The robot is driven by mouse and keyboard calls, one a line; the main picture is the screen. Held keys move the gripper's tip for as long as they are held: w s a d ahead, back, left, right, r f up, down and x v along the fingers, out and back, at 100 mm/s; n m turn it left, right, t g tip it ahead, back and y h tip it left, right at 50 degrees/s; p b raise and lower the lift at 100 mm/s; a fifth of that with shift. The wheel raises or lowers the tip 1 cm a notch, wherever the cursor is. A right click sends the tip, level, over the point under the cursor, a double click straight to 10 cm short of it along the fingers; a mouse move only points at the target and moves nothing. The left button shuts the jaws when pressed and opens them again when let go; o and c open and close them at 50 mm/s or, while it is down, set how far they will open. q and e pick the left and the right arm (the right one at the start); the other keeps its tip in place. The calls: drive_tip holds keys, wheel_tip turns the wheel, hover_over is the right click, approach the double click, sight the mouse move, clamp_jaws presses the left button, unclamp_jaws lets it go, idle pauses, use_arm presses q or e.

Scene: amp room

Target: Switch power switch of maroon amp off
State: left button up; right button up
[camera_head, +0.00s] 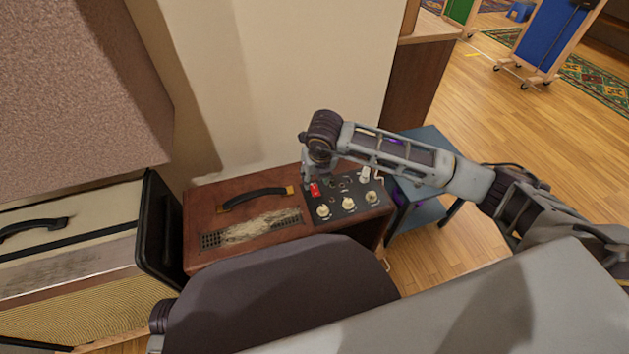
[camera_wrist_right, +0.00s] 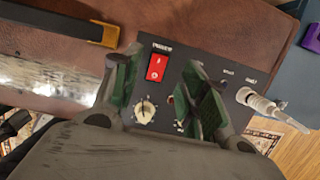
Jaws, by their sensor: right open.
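The maroon amp (camera_head: 247,246) stands in the middle of the head view, with a dark handle and a black control panel on its top. Its red power switch (camera_head: 314,190) sits at the panel's left corner; in the right wrist view the switch (camera_wrist_right: 157,67) shows clearly below a printed label. My right gripper (camera_head: 308,172) reaches in from the right and is just above the switch. In the right wrist view its two green-padded fingers (camera_wrist_right: 160,92) are apart with nothing between them, and the switch lies near the left finger. My left gripper is not in view.
Cream knobs (camera_head: 348,204) and a plugged jack (camera_wrist_right: 260,103) are on the panel near the fingers. A cream amp (camera_head: 75,255) stands at left. A blue-grey stand (camera_head: 425,213) is right of the maroon amp, and a wall is behind it.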

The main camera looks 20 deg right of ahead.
drive_tip(key=v, duration=0.7)
idle(0.6)
